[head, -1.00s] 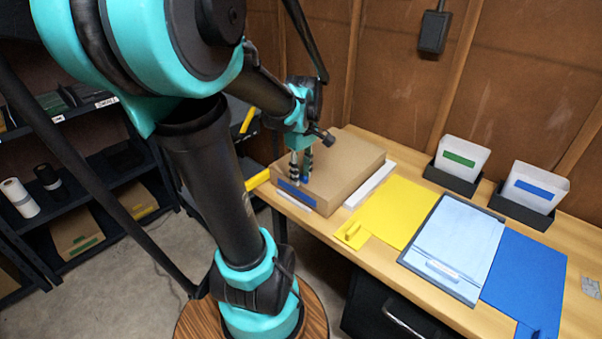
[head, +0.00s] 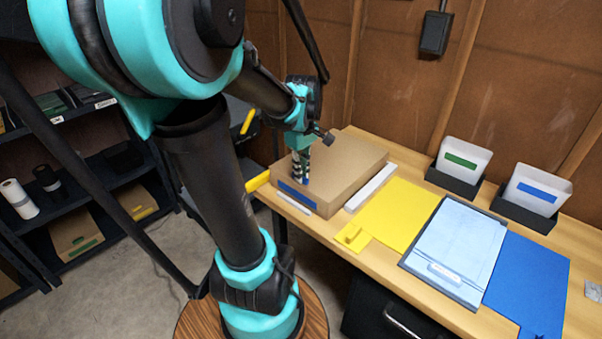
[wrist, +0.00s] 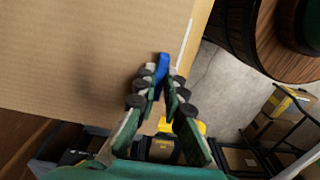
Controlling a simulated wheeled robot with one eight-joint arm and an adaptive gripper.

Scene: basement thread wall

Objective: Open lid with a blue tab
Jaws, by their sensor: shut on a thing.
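A closed cardboard box (head: 345,166) sits at the left end of the wooden table, with a blue strip (head: 297,192) on its front face. Its flat brown lid (wrist: 90,50) fills the upper left of the wrist view. A blue tab (wrist: 162,68) stands at the lid's edge. My gripper (head: 301,182) is over the front edge of the box, pointing down. In the wrist view my gripper (wrist: 161,80) has its two fingers closed together on the blue tab, which shows between and just past the fingertips.
On the table right of the box lie a white strip (head: 371,188), a yellow mat (head: 400,212), a clipboard with pale paper (head: 455,245) and a blue mat (head: 530,285). Two bins with green (head: 461,159) and blue (head: 537,190) labels stand behind. A dark shelf (head: 75,180) stands left.

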